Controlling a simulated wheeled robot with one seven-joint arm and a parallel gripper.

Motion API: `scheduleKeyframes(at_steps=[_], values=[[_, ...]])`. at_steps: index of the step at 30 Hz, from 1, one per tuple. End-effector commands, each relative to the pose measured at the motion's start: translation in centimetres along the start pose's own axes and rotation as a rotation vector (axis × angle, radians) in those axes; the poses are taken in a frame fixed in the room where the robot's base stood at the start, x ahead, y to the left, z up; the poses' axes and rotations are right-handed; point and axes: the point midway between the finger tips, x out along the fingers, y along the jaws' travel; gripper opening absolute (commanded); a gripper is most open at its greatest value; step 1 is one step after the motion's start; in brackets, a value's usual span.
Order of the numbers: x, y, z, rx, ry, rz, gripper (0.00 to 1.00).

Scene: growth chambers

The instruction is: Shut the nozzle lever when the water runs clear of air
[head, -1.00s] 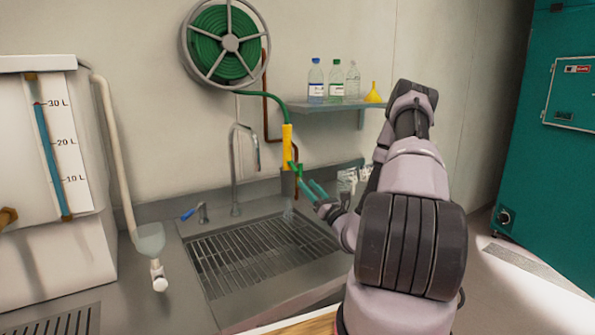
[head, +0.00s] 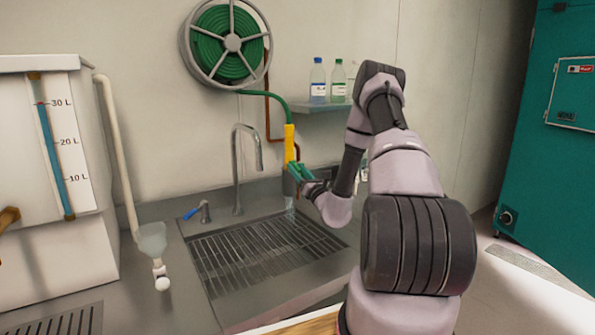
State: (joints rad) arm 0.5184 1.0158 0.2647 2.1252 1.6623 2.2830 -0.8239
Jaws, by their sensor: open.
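The nozzle (head: 289,145) has a yellow grip and hangs upright over the sink at the end of a green hose (head: 268,94). A pale stream of water (head: 290,203) shows below it; whether it carries air bubbles is too small to tell. My gripper (head: 295,173), with teal fingers, is open at the lower end of the yellow grip, from the right. The fingers overlap the nozzle in the picture, and I cannot tell whether they touch it. The lever is hidden behind the fingers.
The sink grating (head: 255,252) lies below the nozzle. A grey faucet (head: 237,170) and a blue-handled tap (head: 203,211) stand to the left. A hose reel (head: 232,43) hangs above. A shelf (head: 318,108) with bottles is behind my arm. A white tank (head: 45,245) stands at left.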

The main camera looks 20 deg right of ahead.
Motion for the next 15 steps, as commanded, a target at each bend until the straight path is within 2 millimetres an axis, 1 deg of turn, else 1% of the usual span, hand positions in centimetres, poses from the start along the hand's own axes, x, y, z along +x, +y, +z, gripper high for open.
scheduleKeyframes(at_steps=[4,5,6,8,9,15], values=[[-0.01,0.00,0.00,0.000,0.000,0.000,0.49],[-0.02,0.00,0.00,0.000,0.000,0.000,0.41],[-0.02,0.00,0.00,0.000,0.000,0.000,0.26],[-0.02,0.00,0.00,0.000,0.000,0.000,0.03],[-0.02,0.00,0.00,0.000,0.000,0.000,0.00],[-0.03,0.01,0.03,0.000,0.003,0.000,0.00]])
